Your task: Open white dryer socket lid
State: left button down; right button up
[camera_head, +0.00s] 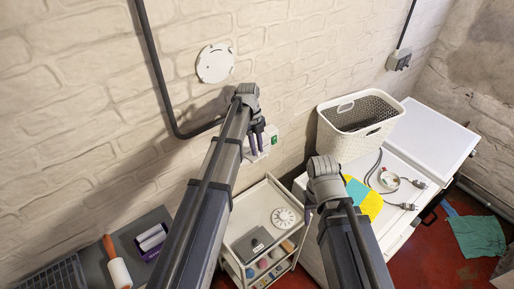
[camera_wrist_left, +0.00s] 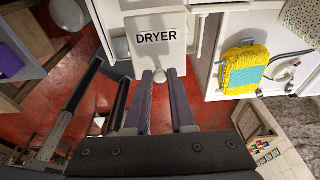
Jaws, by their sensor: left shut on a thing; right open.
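The white dryer socket lid (camera_wrist_left: 158,30), lettered DRYER, faces the camera in the left wrist view. A small round white knob (camera_wrist_left: 160,75) sits at its lower edge. My left gripper (camera_wrist_left: 160,78) has its two purple fingers on either side of this knob and is shut on it. In the head view my left gripper (camera_head: 258,140) is at the white socket box (camera_head: 270,142) on the brick wall, and partly hides it. How far the lid is tilted I cannot tell. My right gripper (camera_head: 309,213) is open and empty above the trolley and white cabinet.
A white trolley (camera_head: 258,213) stands below the socket. A white cabinet (camera_head: 425,135) at the right bears a laundry basket (camera_head: 335,140), cables and a yellow-blue cloth (camera_head: 366,198). A dark shelf at the lower left holds a lint roller (camera_head: 118,270).

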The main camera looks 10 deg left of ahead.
pick_arm(q)
jog(key=c, duration=0.8)
grip_release()
jog(key=shift+o, duration=0.2)
